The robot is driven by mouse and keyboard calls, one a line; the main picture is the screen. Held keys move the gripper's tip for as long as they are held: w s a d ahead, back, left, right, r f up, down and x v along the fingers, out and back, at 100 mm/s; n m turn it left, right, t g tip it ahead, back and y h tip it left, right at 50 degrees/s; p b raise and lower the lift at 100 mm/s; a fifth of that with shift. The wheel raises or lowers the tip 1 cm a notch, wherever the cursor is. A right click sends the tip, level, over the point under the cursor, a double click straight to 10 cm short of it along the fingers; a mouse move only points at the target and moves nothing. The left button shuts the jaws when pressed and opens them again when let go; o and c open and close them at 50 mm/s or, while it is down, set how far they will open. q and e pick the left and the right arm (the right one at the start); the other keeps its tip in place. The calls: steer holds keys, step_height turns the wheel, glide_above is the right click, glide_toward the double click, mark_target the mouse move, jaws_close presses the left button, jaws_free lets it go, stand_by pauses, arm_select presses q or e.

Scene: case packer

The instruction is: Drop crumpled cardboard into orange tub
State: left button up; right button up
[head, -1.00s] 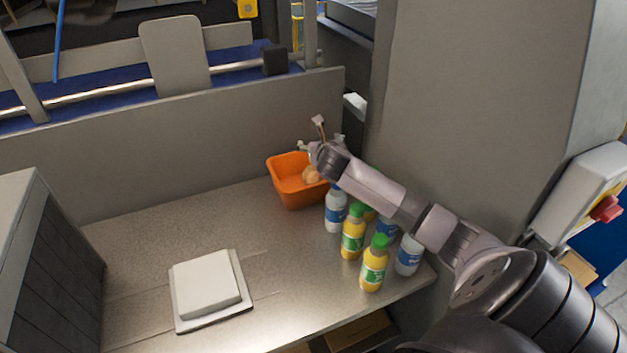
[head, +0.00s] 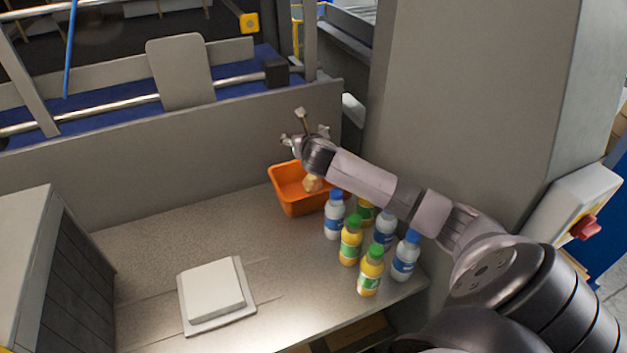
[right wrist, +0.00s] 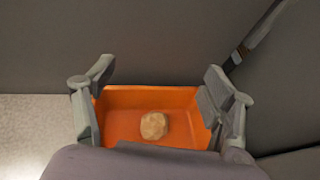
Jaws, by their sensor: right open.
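The orange tub (head: 290,203) stands at the back of the grey worktop, near the partition. The crumpled cardboard (head: 312,184), a tan ball, lies inside the tub. In the right wrist view the cardboard (right wrist: 154,125) rests on the floor of the orange tub (right wrist: 190,98), apart from the fingers. My right gripper (head: 305,140) is above the tub at its back. In the right wrist view my right gripper (right wrist: 160,100) has its fingers spread wide and empty. My left gripper is not in view.
Several bottles with yellow or white bodies (head: 350,243) stand close to the tub's right, under my right arm. A white square block on a plate (head: 214,290) lies at the front left. The worktop's middle is clear. A grey column (head: 460,110) rises at right.

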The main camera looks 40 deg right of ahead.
steer(key=s+a+r+n+y+b, duration=0.1)
steer(key=s+a+b, duration=0.1)
steer(key=a, duration=0.5)
steer(key=s+a+r+n+t+y+b, duration=0.1)
steer(key=s+a+y+b, duration=0.1)
steer(key=a, duration=0.6)
steer(key=s+a+r+n+y+b, duration=0.1)
steer(key=a+b, duration=0.3)
steer(key=a, duration=0.4)
steer(key=shift+s+a+r+n+t+b, duration=0.3)
steer(key=shift+s+r+n+b, duration=0.1)
steer(key=shift+r+n, duration=0.1)
steer(key=shift+f, duration=0.1)
